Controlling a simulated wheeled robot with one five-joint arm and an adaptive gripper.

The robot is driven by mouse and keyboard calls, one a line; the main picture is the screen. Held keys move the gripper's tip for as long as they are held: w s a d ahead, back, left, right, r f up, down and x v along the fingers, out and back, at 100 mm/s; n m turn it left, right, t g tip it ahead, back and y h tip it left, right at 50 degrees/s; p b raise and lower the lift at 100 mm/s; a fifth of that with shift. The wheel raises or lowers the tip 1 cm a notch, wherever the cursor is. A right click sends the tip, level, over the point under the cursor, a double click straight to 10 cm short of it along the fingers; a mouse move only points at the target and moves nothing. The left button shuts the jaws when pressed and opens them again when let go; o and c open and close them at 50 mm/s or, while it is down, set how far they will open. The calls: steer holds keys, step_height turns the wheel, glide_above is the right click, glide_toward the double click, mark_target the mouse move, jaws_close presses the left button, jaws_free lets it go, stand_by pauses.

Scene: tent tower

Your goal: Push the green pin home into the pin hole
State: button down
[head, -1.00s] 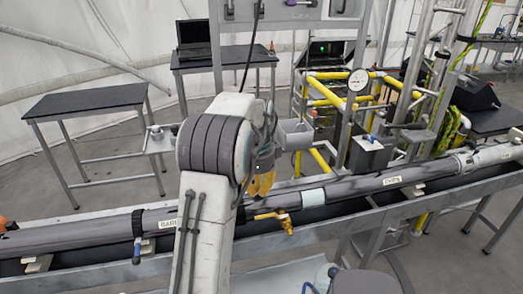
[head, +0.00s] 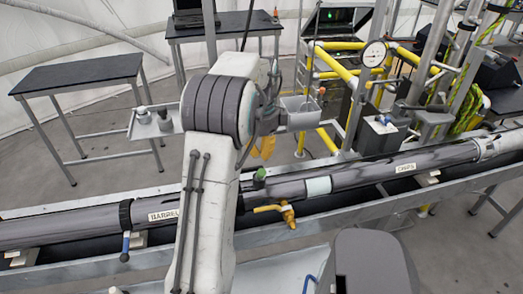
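The green pin (head: 260,178) stands upright on top of the long grey barrel (head: 287,190), just right of my arm. Its lower part meets the barrel, but how deep it sits and the hole itself cannot be made out. My gripper (head: 262,148), with yellow fingertips, hangs above and behind the pin in the picture, apart from it. My arm and wrist hide part of the gripper. Both fingertips show close together with nothing visible between them, but their opening is hard to judge.
A brass valve (head: 287,213) juts from the barrel's front, right of my arm. A blue-handled clamp (head: 126,240) grips the barrel at left. Behind stand a small grey tray (head: 300,108), a dial gauge (head: 374,54), yellow pipes and a bare black table (head: 82,72).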

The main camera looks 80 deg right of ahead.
mark_target(261, 170)
steer(key=shift+f+b, duration=1.7)
steer(key=shift+f, duration=0.55)
steer(key=shift+f+b, duration=0.3)
steer(key=shift+f, duration=0.1)
steer(key=shift+a+f+b, duration=0.1)
steer(key=shift+f+b, duration=0.35)
steer(key=shift+f, duration=0.2)
step_height(261, 170, up, 3)
steer(key=p, duration=0.3)
steer(key=shift+r, duration=0.1)
step_height(261, 170, up, 11)
steer(key=shift+r, duration=0.2)
steer(key=c, duration=2)
jaws_free()
